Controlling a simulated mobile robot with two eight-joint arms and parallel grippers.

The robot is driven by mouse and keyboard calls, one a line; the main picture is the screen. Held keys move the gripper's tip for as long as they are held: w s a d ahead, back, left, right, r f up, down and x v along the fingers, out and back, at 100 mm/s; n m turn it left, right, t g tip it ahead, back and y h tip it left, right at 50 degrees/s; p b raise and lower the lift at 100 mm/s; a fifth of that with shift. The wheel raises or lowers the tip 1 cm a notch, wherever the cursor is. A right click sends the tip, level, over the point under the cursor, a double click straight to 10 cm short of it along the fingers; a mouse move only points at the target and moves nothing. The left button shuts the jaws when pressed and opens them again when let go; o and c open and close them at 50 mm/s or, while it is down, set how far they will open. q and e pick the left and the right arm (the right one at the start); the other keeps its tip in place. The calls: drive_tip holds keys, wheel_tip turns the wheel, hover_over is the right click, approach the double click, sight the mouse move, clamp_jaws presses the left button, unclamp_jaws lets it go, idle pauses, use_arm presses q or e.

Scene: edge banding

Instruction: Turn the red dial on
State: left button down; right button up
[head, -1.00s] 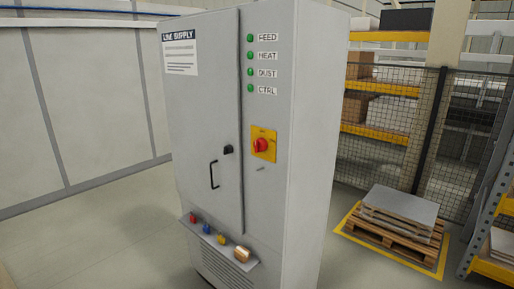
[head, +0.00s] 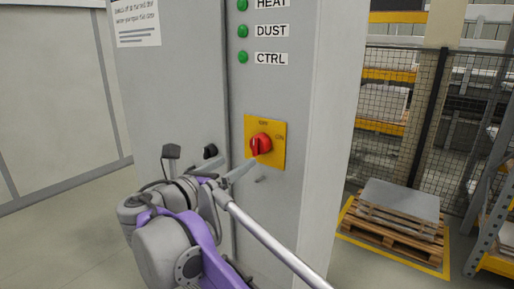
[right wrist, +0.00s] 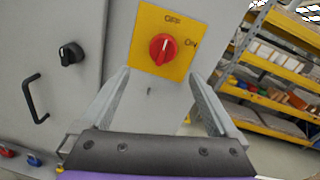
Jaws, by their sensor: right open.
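The red dial (head: 260,144) sits on a yellow plate (head: 279,152) on the front of the grey cabinet. In the right wrist view, the red dial (right wrist: 163,49) has its white mark pointing up at the word OFF; ON is printed to the right. My right gripper (head: 238,171) is just in front of and below left of the dial in the head view. In the wrist view, my right gripper's fingers (right wrist: 160,76) are open and empty, spread on either side below the dial, apart from it. My left gripper is not in view.
The cabinet door has a black latch knob (right wrist: 71,53) and a black handle (right wrist: 37,98) left of the dial. Green lamps (head: 242,57) are above the plate. A pallet with grey sheets (head: 400,203) stands on the floor at the right, before a mesh fence.

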sight(255, 148)
drive_tip(key=x, duration=0.7)
drive_tip(key=p+x, duration=0.1)
drive_tip(key=x, duration=0.2)
drive_tip(key=shift+d+r, duration=0.3)
drive_tip(key=shift+r, duration=0.1)
drive_tip(key=c, duration=1.4)
drive_tip(key=shift+o, duration=0.2)
